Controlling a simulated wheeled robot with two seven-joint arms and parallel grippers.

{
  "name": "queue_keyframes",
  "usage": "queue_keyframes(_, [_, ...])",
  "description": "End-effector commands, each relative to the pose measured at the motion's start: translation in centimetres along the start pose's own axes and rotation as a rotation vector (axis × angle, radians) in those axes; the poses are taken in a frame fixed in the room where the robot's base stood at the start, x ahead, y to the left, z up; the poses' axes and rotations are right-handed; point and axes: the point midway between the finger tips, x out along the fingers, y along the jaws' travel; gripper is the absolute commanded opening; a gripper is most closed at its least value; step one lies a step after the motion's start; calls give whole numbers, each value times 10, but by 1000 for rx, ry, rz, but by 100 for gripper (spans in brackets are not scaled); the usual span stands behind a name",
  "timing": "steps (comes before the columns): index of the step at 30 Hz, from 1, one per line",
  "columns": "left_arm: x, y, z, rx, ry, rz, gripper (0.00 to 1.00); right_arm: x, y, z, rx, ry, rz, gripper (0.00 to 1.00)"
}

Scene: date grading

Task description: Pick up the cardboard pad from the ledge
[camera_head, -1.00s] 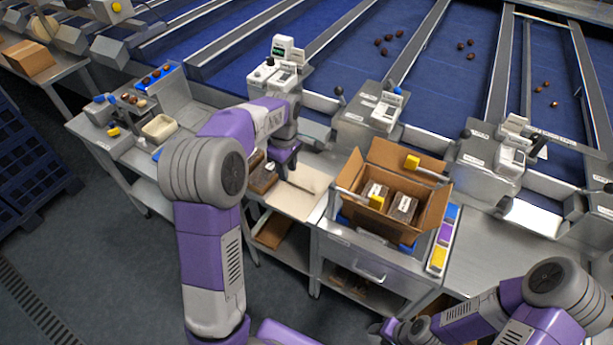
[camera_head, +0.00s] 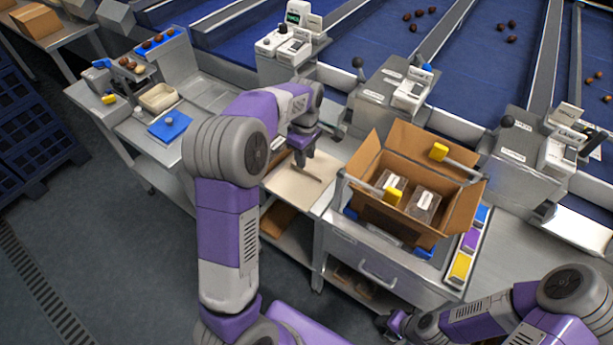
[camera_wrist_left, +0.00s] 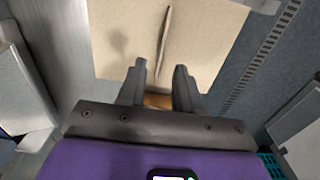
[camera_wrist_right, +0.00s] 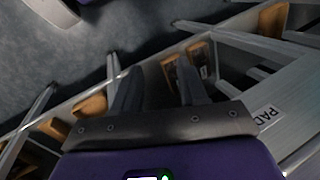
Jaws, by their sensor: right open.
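Flat brown cardboard pieces lie on the lower structure under the bench in the right wrist view; the cardboard pad (camera_wrist_right: 172,72) nearest my fingers shows between and beyond them. A "PAD" label (camera_wrist_right: 267,114) is on the grey edge at right. My right gripper (camera_wrist_right: 158,72) is open and empty, pointing towards that piece; contact cannot be told.
An open cardboard box (camera_head: 455,205) with clear packs stands on the drawer bench right of my left gripper. Grey rails and posts (camera_wrist_right: 235,38) crowd the right gripper's surroundings. A cream tray (camera_head: 160,97) and blue item (camera_head: 170,125) sit at left.

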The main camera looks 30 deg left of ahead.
Motion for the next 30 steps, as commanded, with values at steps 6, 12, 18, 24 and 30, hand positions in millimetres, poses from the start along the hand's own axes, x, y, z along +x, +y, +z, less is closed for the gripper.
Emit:
queue_keyframes(6, [29,-2,4,2,-1,-3,34,12,5,-1,0,0,0,43])
queue_keyframes(12, [51,-2,4,0,-1,-1,34,18,7,-1,0,0,0,43])
queue_keyframes(18, [50,-2,4,0,0,0,34,17,6,-1,0,0,0,43])
queue_keyframes(24, [50,-2,4,0,0,0,3,17,6,-1,0,0,0,43])
queue_keyframes(30, [50,-2,4,0,0,1,0,17,6,-1,0,0,0,43])
